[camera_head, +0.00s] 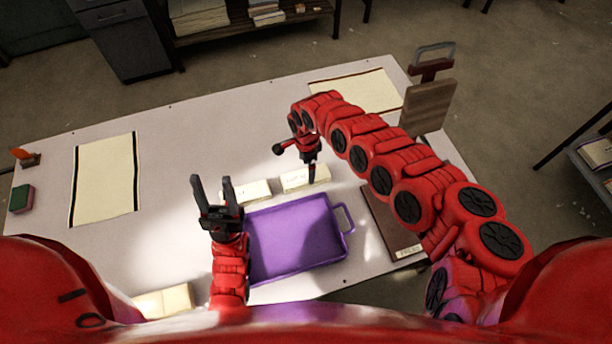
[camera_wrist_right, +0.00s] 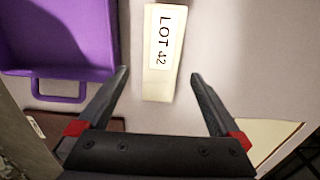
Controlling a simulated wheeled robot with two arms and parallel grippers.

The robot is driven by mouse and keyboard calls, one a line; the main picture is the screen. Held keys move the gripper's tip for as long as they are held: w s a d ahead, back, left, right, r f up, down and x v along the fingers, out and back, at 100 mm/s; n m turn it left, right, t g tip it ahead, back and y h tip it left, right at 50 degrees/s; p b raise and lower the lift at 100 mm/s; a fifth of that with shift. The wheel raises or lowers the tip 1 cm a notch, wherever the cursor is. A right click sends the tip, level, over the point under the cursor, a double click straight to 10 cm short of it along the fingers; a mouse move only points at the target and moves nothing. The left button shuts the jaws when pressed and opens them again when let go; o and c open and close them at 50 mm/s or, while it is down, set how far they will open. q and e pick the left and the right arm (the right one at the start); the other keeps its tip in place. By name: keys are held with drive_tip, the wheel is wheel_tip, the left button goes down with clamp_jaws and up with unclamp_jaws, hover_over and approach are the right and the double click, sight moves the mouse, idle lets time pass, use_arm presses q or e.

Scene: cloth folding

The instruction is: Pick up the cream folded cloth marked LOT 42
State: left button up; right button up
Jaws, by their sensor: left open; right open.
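The cream folded cloth marked LOT 42 (camera_wrist_right: 157,75) lies flat on the table in the right wrist view, its label readable. Its near end reaches between the fingertips of my right gripper (camera_wrist_right: 160,76), which is open with clear space on both sides of the cloth. In the head view a cream folded cloth (camera_head: 300,181) lies beneath my right gripper (camera_head: 311,178), partly hidden by it. My left gripper (camera_head: 229,185) is open and empty, fingers pointing away, near the left edge of the purple tray. Another cream folded cloth (camera_head: 256,191) lies just behind the tray.
The purple tray (camera_head: 346,218) stands at the front middle, also in the right wrist view (camera_wrist_right: 108,40). A brown board (camera_head: 381,222) lies right of it. Flat cream cloths lie left (camera_head: 105,180) and back right (camera_head: 368,92). A folded cloth (camera_head: 165,301) lies near the front edge.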

sight(306, 175)
drive_tip(key=shift+f+b, duration=0.45)
drive_tip(key=shift+f, duration=2.75)
drive_tip(key=c, duration=1.4)
